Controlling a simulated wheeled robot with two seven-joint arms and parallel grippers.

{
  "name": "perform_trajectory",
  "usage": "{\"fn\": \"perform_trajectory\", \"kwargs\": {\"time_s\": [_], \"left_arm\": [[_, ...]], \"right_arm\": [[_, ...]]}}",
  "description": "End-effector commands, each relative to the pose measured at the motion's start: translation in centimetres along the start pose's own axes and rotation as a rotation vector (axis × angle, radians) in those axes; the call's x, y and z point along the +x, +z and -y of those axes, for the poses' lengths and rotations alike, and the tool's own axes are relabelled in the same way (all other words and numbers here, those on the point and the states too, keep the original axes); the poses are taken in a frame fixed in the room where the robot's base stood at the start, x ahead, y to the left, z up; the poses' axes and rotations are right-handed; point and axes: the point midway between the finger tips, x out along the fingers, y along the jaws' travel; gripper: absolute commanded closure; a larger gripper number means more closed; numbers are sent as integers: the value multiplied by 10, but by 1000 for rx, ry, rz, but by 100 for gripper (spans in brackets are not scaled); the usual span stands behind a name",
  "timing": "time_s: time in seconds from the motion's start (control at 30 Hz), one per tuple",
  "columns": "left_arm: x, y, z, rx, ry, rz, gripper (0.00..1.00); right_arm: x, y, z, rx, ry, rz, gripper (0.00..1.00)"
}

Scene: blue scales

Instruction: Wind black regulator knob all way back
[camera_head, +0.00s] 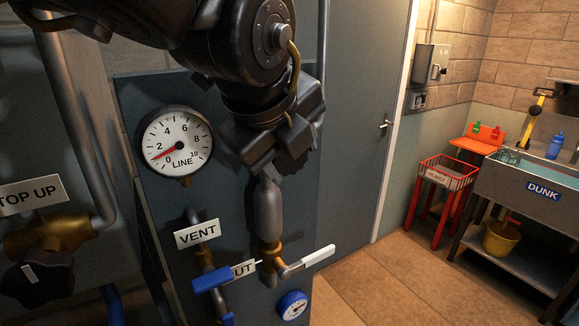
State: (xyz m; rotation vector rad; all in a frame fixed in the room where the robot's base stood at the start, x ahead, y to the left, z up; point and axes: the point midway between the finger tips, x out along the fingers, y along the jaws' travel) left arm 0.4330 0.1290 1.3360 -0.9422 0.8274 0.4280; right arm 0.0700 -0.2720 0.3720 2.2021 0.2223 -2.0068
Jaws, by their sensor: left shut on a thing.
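My left gripper (275,152) reaches in from the top and is shut at the grey panel (222,200), just above a grey cylinder (268,210) with brass fittings. The dark fingers hide most of what they hold; it appears to be the black regulator knob, which I cannot see apart from the gripper. The round LINE gauge (175,144) is to the left of the gripper. Its red needle points to the lower left, between 0 and 2. My right gripper is not in view.
Below are a blue lever (212,280), a white lever (306,261) and a small blue gauge (292,305). VENT (197,234) and TOP UP (32,194) signs mark pipes. Another black knob (36,279) sits lower left. A DUNK tank (530,188) and red stand (446,180) are at right.

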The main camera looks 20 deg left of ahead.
Motion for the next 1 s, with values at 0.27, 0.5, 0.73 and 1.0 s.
{"fn": "perform_trajectory", "kwargs": {"time_s": [0.27, 0.5, 0.73, 1.0], "left_arm": [[0, 0, 0, 0, 4, 0, 40], [0, 0, 0, 1, 4, 0, 26], [-5, 0, 0, 0, 2, 0, 26], [-51, -1, 0, -1, -1, -1, 26]], "right_arm": [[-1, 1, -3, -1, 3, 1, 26], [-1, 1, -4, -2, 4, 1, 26], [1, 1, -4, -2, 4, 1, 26], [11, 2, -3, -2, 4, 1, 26]]}}
